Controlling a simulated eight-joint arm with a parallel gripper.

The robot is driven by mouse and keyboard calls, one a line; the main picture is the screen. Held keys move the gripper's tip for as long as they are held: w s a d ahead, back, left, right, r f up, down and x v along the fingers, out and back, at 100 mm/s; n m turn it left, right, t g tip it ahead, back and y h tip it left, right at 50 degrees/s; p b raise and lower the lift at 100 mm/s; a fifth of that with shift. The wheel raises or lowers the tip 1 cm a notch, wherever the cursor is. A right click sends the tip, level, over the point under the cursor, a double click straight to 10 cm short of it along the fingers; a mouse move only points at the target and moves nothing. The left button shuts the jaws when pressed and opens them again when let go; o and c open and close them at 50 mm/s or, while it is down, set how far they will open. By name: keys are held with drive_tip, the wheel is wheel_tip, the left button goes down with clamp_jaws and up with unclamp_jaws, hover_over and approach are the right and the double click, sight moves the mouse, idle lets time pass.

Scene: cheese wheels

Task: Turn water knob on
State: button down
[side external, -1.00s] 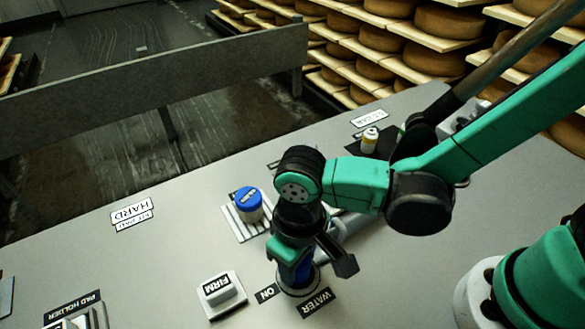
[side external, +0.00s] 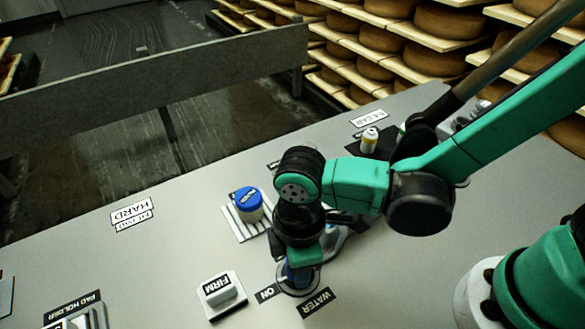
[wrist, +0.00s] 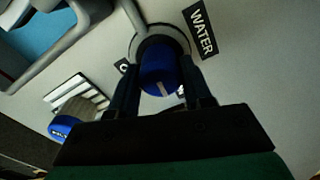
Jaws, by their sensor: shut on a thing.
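The water knob (wrist: 160,72) is blue with a white pointer line and sits on a round base between the WATER label (wrist: 203,31) and the partly hidden ON label. In the wrist view my gripper (wrist: 162,80) has one finger on each side of the knob, shut on it. In the side view the gripper (side external: 297,272) is down over the knob, which is mostly hidden. The WATER label (side external: 315,303) and the ON label (side external: 267,293) lie beside the base there.
A blue-lidded jar (side external: 249,205) stands on a striped pad left of my gripper. A white block marked FIRM (side external: 221,294) is at the front left. The table's left middle is mostly clear.

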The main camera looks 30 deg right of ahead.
drive_tip(key=shift+n, duration=0.9)
drive_tip(key=shift+c, duration=1.8)
unclamp_jaws()
drive_tip(key=shift+r, duration=0.1)
drive_tip(key=shift+r, duration=2.75)
drive_tip(key=shift+d, duration=0.1)
